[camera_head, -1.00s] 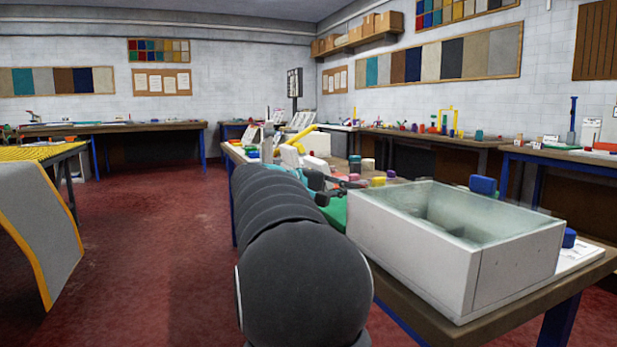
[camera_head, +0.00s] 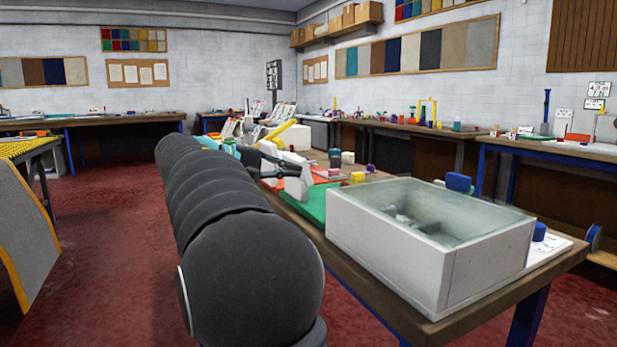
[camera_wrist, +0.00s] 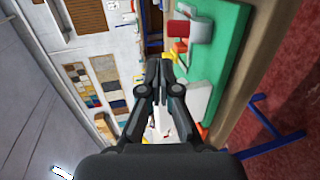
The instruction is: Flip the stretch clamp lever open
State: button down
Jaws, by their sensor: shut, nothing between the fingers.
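My gripper (camera_wrist: 160,72) is shut and empty in the wrist view, its two dark fingers together. In the head view its dark links (camera_head: 268,160) show over the workbench, beside a white upright piece (camera_head: 298,184). A slanted yellow bar (camera_head: 280,128) rises behind, near a white block (camera_head: 296,138); I cannot tell for certain whether it is the stretch clamp lever. Part of the bench is hidden behind my arm.
A white open-topped tank (camera_head: 400,275) with glassy contents stands at the near end of the workbench (camera_head: 470,318). A blue block (camera_head: 459,182) and a yellow block (camera_head: 357,177) are near it.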

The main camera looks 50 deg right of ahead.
jog(key=shift+r+v, duration=0.25)
jog(key=shift+v, duration=1.15)
jog(key=shift+d, duration=0.1)
